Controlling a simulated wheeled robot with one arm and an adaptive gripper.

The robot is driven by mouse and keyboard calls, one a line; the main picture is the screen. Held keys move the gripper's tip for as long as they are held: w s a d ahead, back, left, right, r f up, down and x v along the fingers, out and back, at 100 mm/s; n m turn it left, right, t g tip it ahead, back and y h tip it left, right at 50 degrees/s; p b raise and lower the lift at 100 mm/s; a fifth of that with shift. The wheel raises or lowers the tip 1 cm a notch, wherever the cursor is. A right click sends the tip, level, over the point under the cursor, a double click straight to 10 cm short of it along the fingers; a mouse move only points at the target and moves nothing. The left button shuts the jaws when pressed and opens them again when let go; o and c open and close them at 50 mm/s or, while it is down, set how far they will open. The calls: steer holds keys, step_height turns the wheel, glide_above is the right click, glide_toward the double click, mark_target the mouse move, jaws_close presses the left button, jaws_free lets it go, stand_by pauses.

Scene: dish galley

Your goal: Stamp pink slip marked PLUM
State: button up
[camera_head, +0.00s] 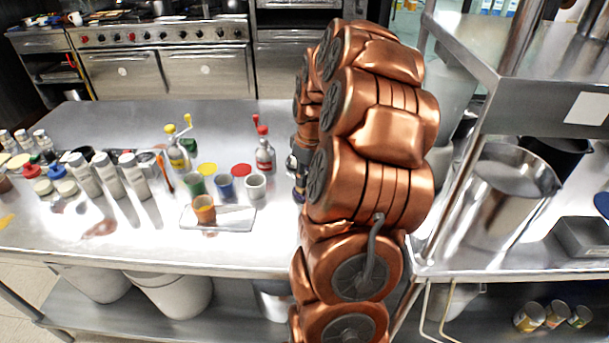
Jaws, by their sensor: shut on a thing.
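My copper-coloured arm fills the middle of the view and hides much of the counter behind it. A dark and silver part of my gripper (296,168) shows at the arm's left edge, over the counter. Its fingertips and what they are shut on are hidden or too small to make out. I cannot make out a stamp or a slip marked PLUM. A flat pinkish patch (100,228) lies near the counter's front edge at the left. I cannot tell what it is, and no lettering is readable.
On the steel counter (130,250), an orange cup (204,210) stands on a pale tray (240,222). Behind it are a blue cup (225,186), a white cup (255,186) and pump bottles. Several shakers (108,176) and jars crowd the left. A steel shelf (520,95) stands right.

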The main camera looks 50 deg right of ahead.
steer(key=shift+f+b, duration=0.5)
steer(key=shift+b, duration=0.1)
stand_by(2.2)
steer(key=shift+r+p, duration=0.35)
steer(key=shift+r, duration=3.25)
